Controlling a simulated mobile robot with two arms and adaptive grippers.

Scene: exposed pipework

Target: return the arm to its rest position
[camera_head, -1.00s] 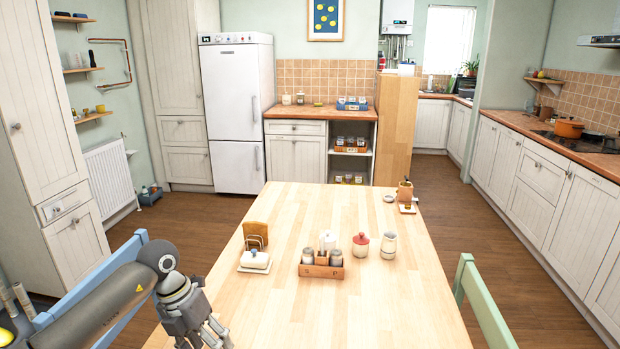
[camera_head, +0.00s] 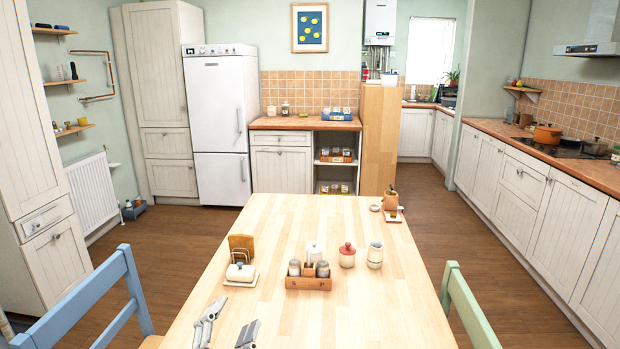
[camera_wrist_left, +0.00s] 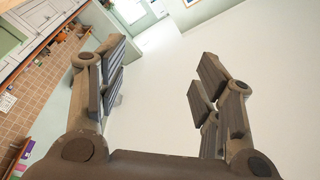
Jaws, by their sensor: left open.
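My left gripper (camera_head: 228,326) shows at the bottom edge of the head view, in front of the near part of the wooden table (camera_head: 330,220). Only its two fingers show there, spread apart with nothing between them. In the left wrist view the gripper (camera_wrist_left: 160,70) is also wide open and empty, with a plain pale surface behind it. The rest of my left arm is out of the head view. My right gripper is in neither view.
On the table stand a wooden caddy (camera_head: 308,283) with shakers, a butter dish (camera_head: 240,272), a red-lidded jar (camera_head: 347,256) and a cream jug (camera_head: 375,255). A blue chair (camera_head: 85,300) stands at left, a green chair (camera_head: 470,310) at right.

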